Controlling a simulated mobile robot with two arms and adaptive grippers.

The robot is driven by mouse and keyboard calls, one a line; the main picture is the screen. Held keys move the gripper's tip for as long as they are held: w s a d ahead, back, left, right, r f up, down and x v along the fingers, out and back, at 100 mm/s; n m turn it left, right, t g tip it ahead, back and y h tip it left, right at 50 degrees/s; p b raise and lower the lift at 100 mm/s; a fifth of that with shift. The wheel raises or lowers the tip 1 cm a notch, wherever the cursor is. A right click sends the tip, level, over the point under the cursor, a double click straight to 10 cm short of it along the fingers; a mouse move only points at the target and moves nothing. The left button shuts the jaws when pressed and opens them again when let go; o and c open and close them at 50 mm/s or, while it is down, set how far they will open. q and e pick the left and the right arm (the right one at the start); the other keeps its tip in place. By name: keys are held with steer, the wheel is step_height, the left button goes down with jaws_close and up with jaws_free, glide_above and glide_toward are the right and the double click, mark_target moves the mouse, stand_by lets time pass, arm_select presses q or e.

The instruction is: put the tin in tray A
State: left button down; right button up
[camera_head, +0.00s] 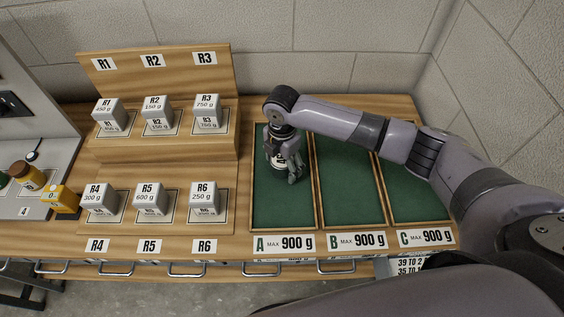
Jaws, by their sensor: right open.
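Tray A (262,215) is the leftmost of the green-lined trays, with the label "A MAX 900 g" at its front. My right gripper (290,172) is over the middle of tray A, pointing down, with its fingers open. A small whitish thing with dark marks (277,162), possibly the tin, shows at the fingers within tray A. It is mostly hidden by the gripper, and I cannot tell whether the fingers touch it. My left gripper is out of view.
Tray B (352,212) and tray C (410,206) look empty. Several grey labelled blocks stand on the wooden stepped rack (165,72) at left. A brown jar (27,176) and a yellow box (61,198) are at far left. A wall stands behind.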

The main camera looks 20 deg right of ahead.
mark_target(282, 159)
steer(key=shift+r, duration=0.1)
step_height(282, 159, up, 11)
steer(key=shift+b, duration=1.2)
steer(key=shift+r, duration=0.6)
